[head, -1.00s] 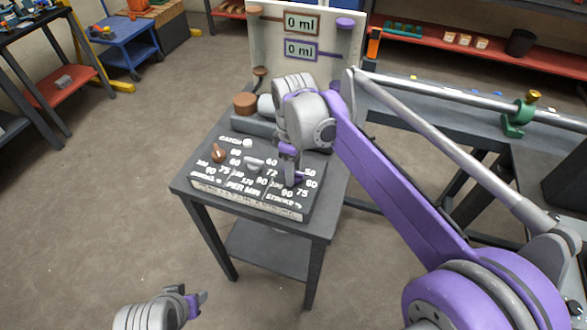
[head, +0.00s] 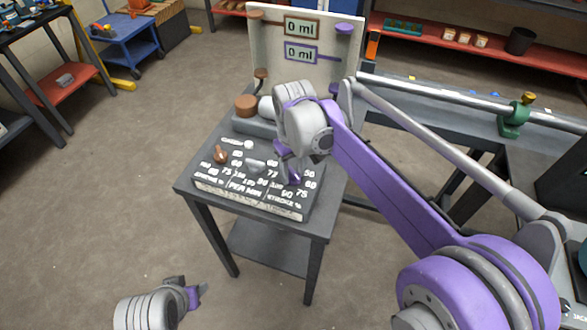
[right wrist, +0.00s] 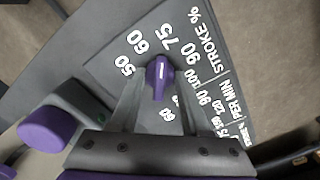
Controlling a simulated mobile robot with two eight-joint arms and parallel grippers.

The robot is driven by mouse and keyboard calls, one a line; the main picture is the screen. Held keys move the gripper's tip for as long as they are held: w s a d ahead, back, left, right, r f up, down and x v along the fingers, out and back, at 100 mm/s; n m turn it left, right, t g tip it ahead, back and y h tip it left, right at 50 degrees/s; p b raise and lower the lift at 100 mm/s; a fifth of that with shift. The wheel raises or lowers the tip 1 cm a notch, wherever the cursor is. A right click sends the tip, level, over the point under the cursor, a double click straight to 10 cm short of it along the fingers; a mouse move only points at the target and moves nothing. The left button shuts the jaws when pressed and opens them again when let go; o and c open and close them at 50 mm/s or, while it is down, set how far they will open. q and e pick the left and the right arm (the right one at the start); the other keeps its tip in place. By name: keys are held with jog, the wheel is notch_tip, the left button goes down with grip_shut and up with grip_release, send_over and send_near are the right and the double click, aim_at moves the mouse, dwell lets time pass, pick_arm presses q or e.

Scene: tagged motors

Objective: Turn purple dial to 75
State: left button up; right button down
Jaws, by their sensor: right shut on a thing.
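The purple dial (right wrist: 158,78) sits on the dark labelled panel (head: 225,181), at its right side in the head view. In the right wrist view it is a raised purple grip between my fingers, with its far end toward the 75 mark. Its exact reading is hard to tell. My right gripper (right wrist: 157,88) is shut on the dial, one finger on each side. In the head view my right gripper (head: 289,168) reaches down to the panel and partly hides the dial (head: 295,179). My left gripper (head: 198,294) is low at the left, away from the panel; its jaws are too small to judge.
A brown dial (head: 220,154) and a grey switch (head: 255,165) are on the same panel. Behind stands a board with a brown and a purple display (head: 300,52), both reading 0 ml. A grey bench (head: 430,110) lies to the right. Floor is clear in front.

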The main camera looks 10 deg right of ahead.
aim_at(293, 172)
jog(key=shift+m, duration=0.6)
jog(key=shift+c, duration=1.9)
grip_release()
jog(key=shift+r, duration=0.1)
notch_tip(293, 172, up, 11)
jog(key=p, duration=0.1)
jog(key=s+d+f+m+t+p, duration=0.1)
jog(key=s+d+f, duration=0.2)
jog(key=s, duration=0.4)
jog(key=s+d+f+m+t+p, duration=0.1)
jog(key=s+d+f+t+p, duration=0.1)
jog(key=s+f, duration=0.2)
jog(key=s+d+f+m+t+p, duration=0.1)
jog(key=s+d+f+t+p, duration=0.1)
jog(key=s, duration=0.7)
jog(key=shift+s+d+f, duration=0.4)
jog(key=shift+d+f, duration=0.4)
jog(key=shift+f, duration=0.15)
